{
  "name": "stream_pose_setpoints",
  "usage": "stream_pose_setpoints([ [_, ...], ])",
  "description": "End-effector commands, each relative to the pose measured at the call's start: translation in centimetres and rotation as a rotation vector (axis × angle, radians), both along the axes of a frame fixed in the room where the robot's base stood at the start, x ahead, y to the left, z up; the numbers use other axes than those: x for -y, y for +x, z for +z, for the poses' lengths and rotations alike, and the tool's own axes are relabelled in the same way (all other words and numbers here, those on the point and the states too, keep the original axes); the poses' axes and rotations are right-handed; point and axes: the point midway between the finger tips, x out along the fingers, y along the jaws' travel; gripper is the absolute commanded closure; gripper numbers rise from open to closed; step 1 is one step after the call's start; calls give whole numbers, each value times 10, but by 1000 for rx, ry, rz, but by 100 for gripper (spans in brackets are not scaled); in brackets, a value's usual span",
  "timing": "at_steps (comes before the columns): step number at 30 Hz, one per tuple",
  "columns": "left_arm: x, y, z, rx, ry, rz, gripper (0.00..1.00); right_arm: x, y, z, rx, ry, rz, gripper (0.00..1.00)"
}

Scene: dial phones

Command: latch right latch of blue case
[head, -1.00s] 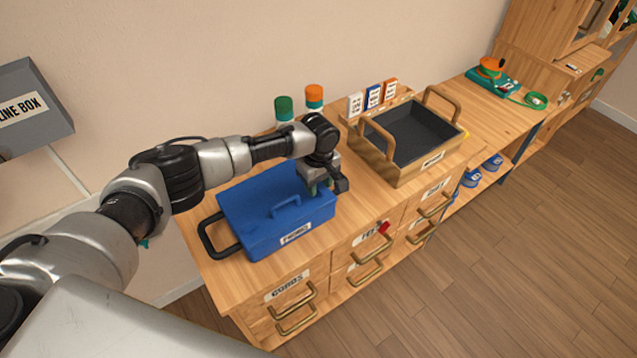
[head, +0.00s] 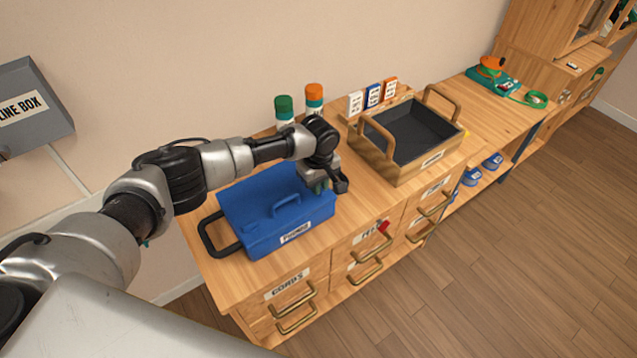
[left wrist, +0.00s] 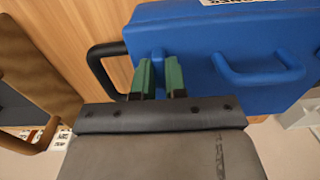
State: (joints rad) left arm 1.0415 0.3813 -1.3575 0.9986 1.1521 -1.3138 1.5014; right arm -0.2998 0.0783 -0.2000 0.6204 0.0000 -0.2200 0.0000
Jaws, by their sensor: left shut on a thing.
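The blue case (head: 262,205) sits on the wooden cabinet top with its lid down. It has a small blue lid handle and a label on its front. In the left wrist view the case (left wrist: 225,65) fills the right half. My left gripper (head: 320,186) is at the right end of the case. In the left wrist view, the green fingertips of my left gripper (left wrist: 158,75) are on either side of a small blue latch tab (left wrist: 157,56) at the case's edge and are shut on it. The wrist partly hides that end in the head view. My right gripper is not in view.
A wooden tray (head: 378,150) with a dark inside stands to the right of the case. Two capped bottles (head: 284,108) stand behind the arm. Black side handles (head: 212,240) stick out from the case ends. Drawers with brass handles are below.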

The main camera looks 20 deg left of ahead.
Motion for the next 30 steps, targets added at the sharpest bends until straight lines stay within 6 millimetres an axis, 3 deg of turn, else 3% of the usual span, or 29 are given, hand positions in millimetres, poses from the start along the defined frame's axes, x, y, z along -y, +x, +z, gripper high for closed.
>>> stream_pose_setpoints([
  [8,1,-1,0,-3,-3,-148,100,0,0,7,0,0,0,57],
  [30,1,-1,0,-3,-2,-841,100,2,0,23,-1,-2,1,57],
])
